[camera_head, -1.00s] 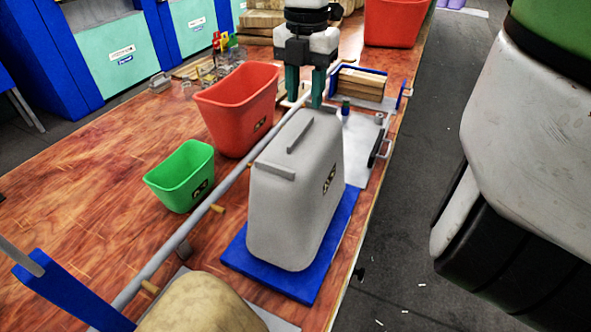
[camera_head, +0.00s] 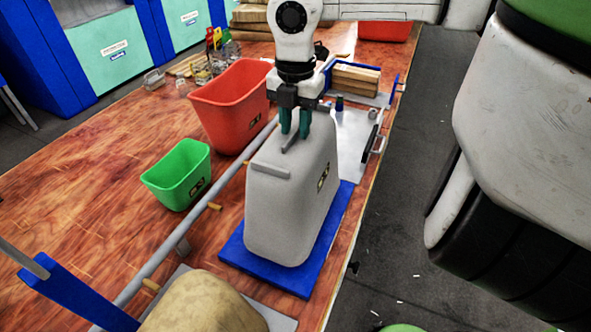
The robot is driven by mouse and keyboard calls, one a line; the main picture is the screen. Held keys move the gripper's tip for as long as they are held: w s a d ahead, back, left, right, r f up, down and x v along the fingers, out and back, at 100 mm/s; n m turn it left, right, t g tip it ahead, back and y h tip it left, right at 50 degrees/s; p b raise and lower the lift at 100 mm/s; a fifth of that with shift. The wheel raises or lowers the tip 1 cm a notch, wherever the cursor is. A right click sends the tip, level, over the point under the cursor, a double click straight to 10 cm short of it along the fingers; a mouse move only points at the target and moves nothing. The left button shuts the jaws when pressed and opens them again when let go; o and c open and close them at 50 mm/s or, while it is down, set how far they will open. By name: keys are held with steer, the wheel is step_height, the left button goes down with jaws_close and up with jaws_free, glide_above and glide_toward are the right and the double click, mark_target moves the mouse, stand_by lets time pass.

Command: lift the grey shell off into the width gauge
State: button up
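The grey shell (camera_head: 290,205) stands upright on a blue base plate (camera_head: 232,252) near the table's right edge. Two raised ribs show on its top, a near one (camera_head: 270,171) and a far one (camera_head: 292,146). My gripper (camera_head: 295,129) points down at the far rib, its two green fingers parted with a gap between them. The fingertips are at or just above the rib; contact cannot be told. A blue-sided frame holding wooden blocks (camera_head: 356,80) stands behind the shell; I cannot tell whether it is the width gauge.
A red bin (camera_head: 230,110) and a green bin (camera_head: 178,177) stand left of the shell, beyond a long grey rail (camera_head: 165,258). A metal plate with a handle (camera_head: 352,145) lies behind the shell. A tan rounded block (camera_head: 203,308) is in front. A blue post (camera_head: 85,298) is front left.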

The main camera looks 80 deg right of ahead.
jaws_close()
stand_by(1.2)
